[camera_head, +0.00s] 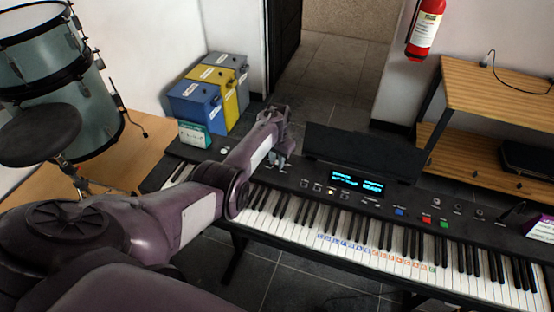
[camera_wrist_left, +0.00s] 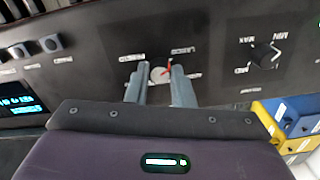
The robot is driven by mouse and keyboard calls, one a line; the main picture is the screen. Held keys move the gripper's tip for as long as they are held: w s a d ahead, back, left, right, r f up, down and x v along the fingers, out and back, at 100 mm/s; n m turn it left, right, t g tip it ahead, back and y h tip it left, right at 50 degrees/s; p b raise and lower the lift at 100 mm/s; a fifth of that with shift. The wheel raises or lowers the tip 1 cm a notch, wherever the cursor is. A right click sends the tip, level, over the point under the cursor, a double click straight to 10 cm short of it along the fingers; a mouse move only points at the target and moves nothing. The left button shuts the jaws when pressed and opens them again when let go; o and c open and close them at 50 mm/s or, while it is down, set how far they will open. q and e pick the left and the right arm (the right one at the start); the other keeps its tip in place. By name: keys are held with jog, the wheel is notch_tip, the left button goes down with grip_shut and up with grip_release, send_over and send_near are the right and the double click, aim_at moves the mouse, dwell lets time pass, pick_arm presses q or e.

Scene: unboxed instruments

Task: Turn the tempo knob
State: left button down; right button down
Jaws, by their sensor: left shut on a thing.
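In the head view my left gripper (camera_head: 280,162) reaches down to the left part of the panel, left of the lit display (camera_head: 356,184); the knob cannot be made out there. My right gripper is not in view.
A black knob (camera_wrist_left: 265,55) marked MIN, MID and MAX sits to the right in the wrist view. Small buttons (camera_wrist_left: 48,43) lie to the left. A music stand (camera_head: 365,150) rises behind the panel. Blue, yellow and grey boxes (camera_head: 232,88) stand behind the keyboard.

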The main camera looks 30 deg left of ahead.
aim_at(277, 162)
pick_arm(q)
jog(key=c, duration=1.3)
grip_release()
jog(key=shift+o, duration=0.2)
jog(key=shift+r, duration=0.55)
notch_tip(277, 162, up, 7)
jog(key=shift+f, duration=0.15)
